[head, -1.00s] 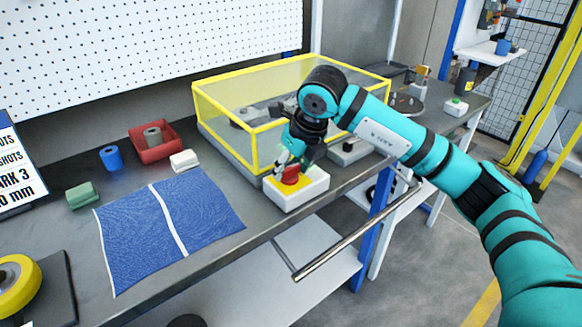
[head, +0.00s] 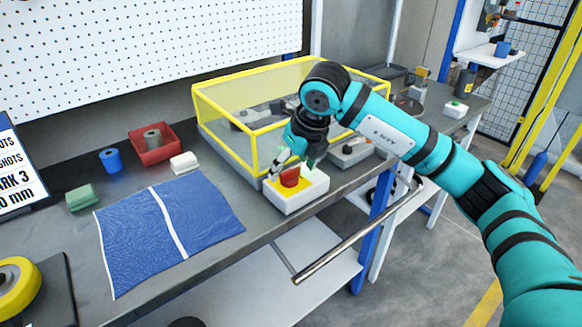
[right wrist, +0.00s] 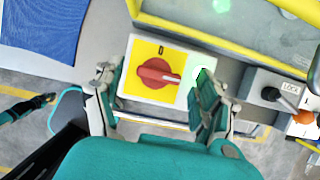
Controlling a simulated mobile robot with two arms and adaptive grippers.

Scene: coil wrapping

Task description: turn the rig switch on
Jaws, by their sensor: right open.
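The rig switch is a white box with a yellow plate (head: 313,184) and a red knob (head: 290,177), near the front edge of the bench. In the right wrist view the red knob (right wrist: 158,73) lies with its bar across the yellow plate (right wrist: 148,92). A green glow shows on the right part of the box. My right gripper (head: 290,168) is open over the switch. In the right wrist view its fingers (right wrist: 155,82) stand on either side of the box, apart from the knob. My left gripper is out of view.
A yellow-framed clear guard (head: 255,138) stands right behind the switch. A grey box with a lever (right wrist: 275,92) is to its right. A blue cloth (head: 205,215), a white block (head: 184,162) and a red bin (head: 155,152) lie left. A metal rail (head: 345,245) runs along the front.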

